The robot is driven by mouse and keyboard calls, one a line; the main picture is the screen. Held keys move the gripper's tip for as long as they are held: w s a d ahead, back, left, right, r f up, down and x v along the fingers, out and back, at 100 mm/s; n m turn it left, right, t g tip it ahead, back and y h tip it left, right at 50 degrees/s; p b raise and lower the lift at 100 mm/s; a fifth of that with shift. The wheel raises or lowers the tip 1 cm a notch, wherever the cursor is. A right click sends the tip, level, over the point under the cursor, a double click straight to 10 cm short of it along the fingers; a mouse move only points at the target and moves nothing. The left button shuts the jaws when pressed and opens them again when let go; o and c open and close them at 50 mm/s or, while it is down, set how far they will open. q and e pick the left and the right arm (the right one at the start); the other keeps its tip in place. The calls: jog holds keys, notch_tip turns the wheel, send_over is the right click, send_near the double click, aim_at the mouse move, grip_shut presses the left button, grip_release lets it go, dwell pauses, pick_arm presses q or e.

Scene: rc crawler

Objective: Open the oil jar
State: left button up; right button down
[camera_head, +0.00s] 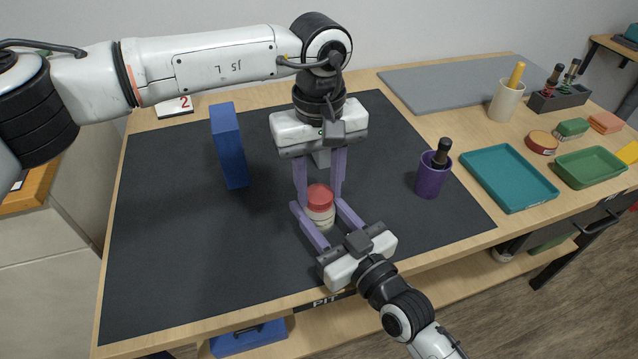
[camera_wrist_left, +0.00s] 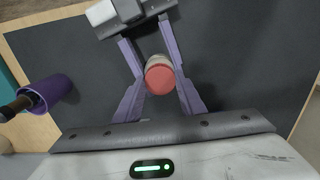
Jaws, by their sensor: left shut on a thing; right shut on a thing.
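The oil jar (camera_head: 321,216) stands on the dark mat, a small pale jar with a red lid (camera_head: 319,194). In the left wrist view the red lid (camera_wrist_left: 160,77) shows from above, with the pale jar body behind it. My left gripper (camera_head: 319,190) comes down from above and is shut on the lid, one purple finger on each side. My right gripper (camera_head: 318,212) reaches in from the front edge and is shut on the jar body below the lid. The lid sits on the jar; whether it is loosened I cannot tell.
A blue upright block (camera_head: 229,146) stands left on the dark mat (camera_head: 165,260). A purple cup (camera_head: 430,180) with a dark-handled tool stands to the right. Farther right are a teal tray (camera_head: 508,178), a green tray (camera_head: 590,168) and a beige cup (camera_head: 505,103). The mat's left side is clear.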

pick_arm(q)
jog(key=n, duration=2.6)
jog(key=shift+r, duration=0.1)
jog(key=n, duration=0.4)
jog(key=shift+n, duration=0.3)
jog(key=n, duration=0.8)
jog(key=shift+n, duration=0.4)
jog(key=n, duration=0.5)
jog(key=shift+n, duration=0.3)
